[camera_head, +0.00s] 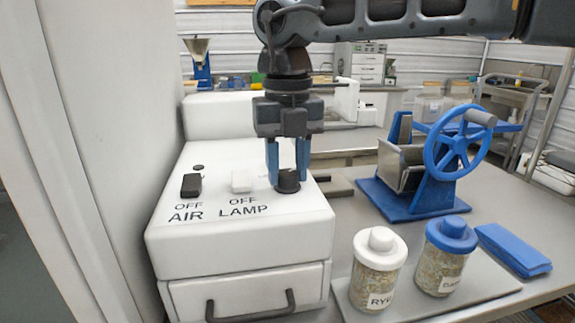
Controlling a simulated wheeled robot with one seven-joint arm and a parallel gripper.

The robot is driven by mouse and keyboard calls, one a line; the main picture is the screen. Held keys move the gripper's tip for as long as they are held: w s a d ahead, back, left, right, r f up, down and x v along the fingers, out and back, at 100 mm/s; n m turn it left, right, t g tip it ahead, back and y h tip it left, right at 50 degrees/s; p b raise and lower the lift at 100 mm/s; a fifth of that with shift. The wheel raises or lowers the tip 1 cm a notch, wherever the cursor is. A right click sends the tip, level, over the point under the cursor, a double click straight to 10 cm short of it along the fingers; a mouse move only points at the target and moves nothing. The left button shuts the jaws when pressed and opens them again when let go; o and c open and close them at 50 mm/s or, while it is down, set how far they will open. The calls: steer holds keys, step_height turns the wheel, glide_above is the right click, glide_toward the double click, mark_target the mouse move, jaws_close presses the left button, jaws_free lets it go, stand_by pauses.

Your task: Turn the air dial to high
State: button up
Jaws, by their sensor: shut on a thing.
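The white machine (245,243) has a black round dial (289,187) near the right of its top face. My gripper (288,174) points straight down with its two blue fingers shut on this dial. Any marking by the dial is hidden or too small to read. Left of it, a white switch (241,181) stands above the words OFF and LAMP. A black switch (191,185) stands above the words OFF and AIR.
A blue stand with a hand wheel (458,143) and metal scoop is right of the machine. Two lidded jars (377,279) (443,262) stand on a grey tray (492,286) in front. A folded blue cloth (513,249) lies to their right. A drawer handle (250,311) juts from the machine's front.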

mark_target(287, 172)
steer(key=shift+r, duration=0.1)
steer(key=o, duration=1)
steer(key=shift+o, duration=0.2)
steer(key=shift+r, duration=3.8)
